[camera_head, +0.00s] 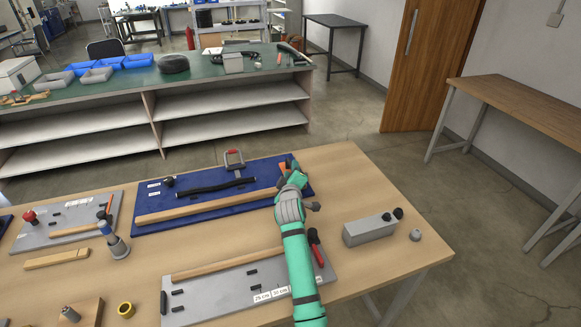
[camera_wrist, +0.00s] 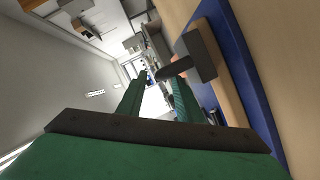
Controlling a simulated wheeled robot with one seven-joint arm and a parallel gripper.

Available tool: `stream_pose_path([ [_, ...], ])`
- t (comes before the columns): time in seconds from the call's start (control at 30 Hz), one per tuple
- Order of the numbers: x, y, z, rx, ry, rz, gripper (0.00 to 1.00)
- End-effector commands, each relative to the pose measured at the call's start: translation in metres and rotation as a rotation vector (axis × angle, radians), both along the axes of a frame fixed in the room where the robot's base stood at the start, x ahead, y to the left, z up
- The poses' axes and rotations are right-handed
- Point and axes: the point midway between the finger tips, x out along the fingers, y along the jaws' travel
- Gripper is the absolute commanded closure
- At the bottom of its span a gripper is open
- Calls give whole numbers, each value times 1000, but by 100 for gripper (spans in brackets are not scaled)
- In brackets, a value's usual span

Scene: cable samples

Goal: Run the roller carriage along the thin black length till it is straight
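The thin black length (camera_head: 215,187) lies on the blue board (camera_head: 150,226) and looks slightly wavy. My gripper (camera_head: 288,168) is at the board's right end, right of the black length and apart from the carriage. In the wrist view its two green fingers (camera_wrist: 154,82) are apart with nothing clearly between them. A grey block with a dark stub (camera_wrist: 204,52) is close by the fingertips.
A wooden strip (camera_head: 205,207) runs along the blue board's near side. A grey board (camera_head: 215,308) lies in front, with a red-handled tool (camera_head: 315,246) at its right. A grey box (camera_head: 369,230) stands to the right. Another grey board (camera_head: 45,238) holds upright tools at left.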

Motion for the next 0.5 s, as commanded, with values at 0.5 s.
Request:
stream_pose_path([
  [0.5, 41, 0, -9, 0, -1, 1, 67],
])
